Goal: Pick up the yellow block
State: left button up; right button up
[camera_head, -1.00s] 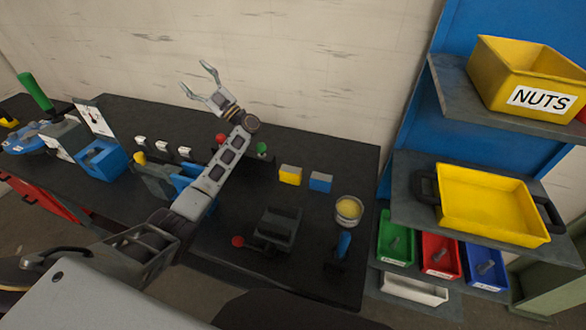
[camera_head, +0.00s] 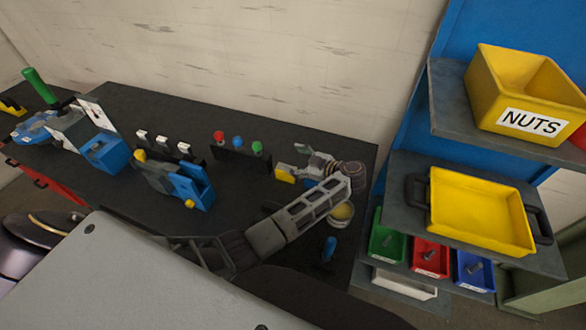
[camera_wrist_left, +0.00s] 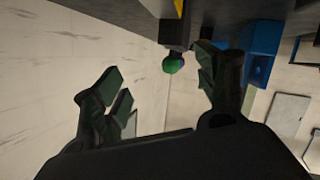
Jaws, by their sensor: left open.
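The yellow block (camera_head: 285,175) stands on the dark bench in the head view, with a grey top and partly covered at its right. My left gripper (camera_head: 301,162) is open and sits just right of and behind the block. I cannot tell whether they touch. In the left wrist view the two fingers of the left gripper (camera_wrist_left: 160,88) stand wide apart with nothing between them. A yellow patch (camera_wrist_left: 178,7) at the top edge of that view may be the block. My right gripper is not in view.
A rack with red, blue and green knobs (camera_head: 238,145) stands left of the block. Shelves with a yellow tray (camera_head: 480,215) and a NUTS bin (camera_head: 530,90) are at right.

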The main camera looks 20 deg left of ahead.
pick_arm(q)
jog(key=s+d+f+m+h, duration=0.1)
jog(key=s+d+f+h, duration=0.1)
jog(key=d, duration=0.5)
jog(key=shift+s+f+p, duration=0.15)
jog(key=shift+f+p, duration=0.1)
jog(key=shift+p, duration=0.05)
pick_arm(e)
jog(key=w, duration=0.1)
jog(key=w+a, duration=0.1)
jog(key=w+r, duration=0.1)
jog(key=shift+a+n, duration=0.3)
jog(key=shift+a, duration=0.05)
pick_arm(q)
jog(key=shift+a, duration=0.15)
jog(key=shift+b+x, duration=0.6)
jog(key=shift+x, duration=3.6)
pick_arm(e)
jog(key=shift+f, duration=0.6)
pick_arm(q)
jog(key=shift+a+f, duration=0.1)
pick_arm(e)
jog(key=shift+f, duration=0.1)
